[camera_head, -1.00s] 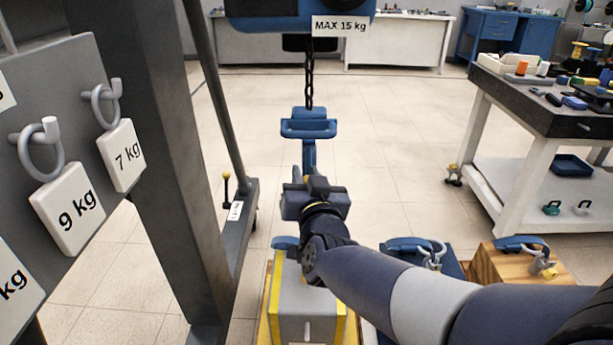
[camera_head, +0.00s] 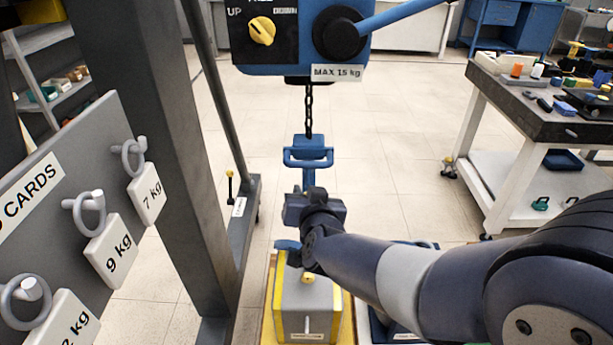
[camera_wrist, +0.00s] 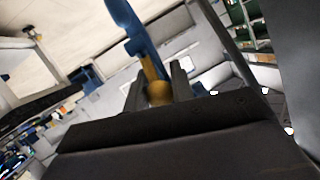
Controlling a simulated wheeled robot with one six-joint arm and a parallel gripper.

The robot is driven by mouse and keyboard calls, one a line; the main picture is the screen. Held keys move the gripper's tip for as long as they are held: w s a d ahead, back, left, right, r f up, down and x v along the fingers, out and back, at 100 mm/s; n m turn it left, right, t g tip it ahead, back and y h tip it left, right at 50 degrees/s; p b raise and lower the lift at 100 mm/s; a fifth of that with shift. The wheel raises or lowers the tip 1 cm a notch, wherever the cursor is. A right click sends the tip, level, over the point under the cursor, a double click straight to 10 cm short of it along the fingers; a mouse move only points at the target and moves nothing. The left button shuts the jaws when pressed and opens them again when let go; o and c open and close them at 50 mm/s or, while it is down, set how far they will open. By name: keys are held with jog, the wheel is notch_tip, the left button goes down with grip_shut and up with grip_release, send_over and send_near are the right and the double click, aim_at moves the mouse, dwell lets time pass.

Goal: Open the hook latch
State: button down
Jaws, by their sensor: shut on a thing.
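The blue hook (camera_head: 309,155) hangs upright on a dark chain below the hoist. Its blue shank runs down to my gripper (camera_head: 312,195), which hides the lower part of the hook in the head view. In the wrist view, the blue hook (camera_wrist: 128,28) rises above my gripper (camera_wrist: 157,78). A yellow-brass latch piece (camera_wrist: 158,92) with a rounded end sits between the two dark fingers, which are shut on it. Whether the latch is swung open cannot be told from these views.
The hoist (camera_head: 338,72) marked MAX 15 kg is above the hook. A yellow-edged grey weight (camera_head: 308,310) stands below my gripper. A board with weight cards (camera_head: 110,250) and a dark post (camera_head: 155,150) are at left, a workbench (camera_head: 560,125) at right.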

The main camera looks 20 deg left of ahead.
aim_at(306, 182)
jog(key=shift+s+r+m+g+h+p, duration=0.25)
jog(key=shift+r+g+p, duration=0.65)
jog(key=shift+p, duration=2.2)
jog(key=shift+w+r+m+g+h+p, duration=0.25)
jog(key=shift+r+g+p, duration=0.6)
jog(key=shift+p, duration=2.25)
jog(key=r+p, duration=0.1)
jog(key=p, duration=0.5)
jog(key=shift+r, duration=0.15)
jog(key=g+p, duration=0.1)
jog(key=p, duration=0.1)
jog(key=g+p, duration=0.1)
jog(key=p, duration=0.2)
jog(key=shift+w+r+g+h, duration=0.15)
jog(key=shift+w+g+h, duration=0.1)
jog(key=shift+h, duration=0.15)
jog(key=shift+s, duration=0.1)
jog(key=c, duration=1.2)
grip_release()
jog(key=p+v, duration=0.4)
jog(key=v, duration=0.6)
jog(key=shift+r+p, duration=0.25)
jog(key=shift+p, duration=0.05)
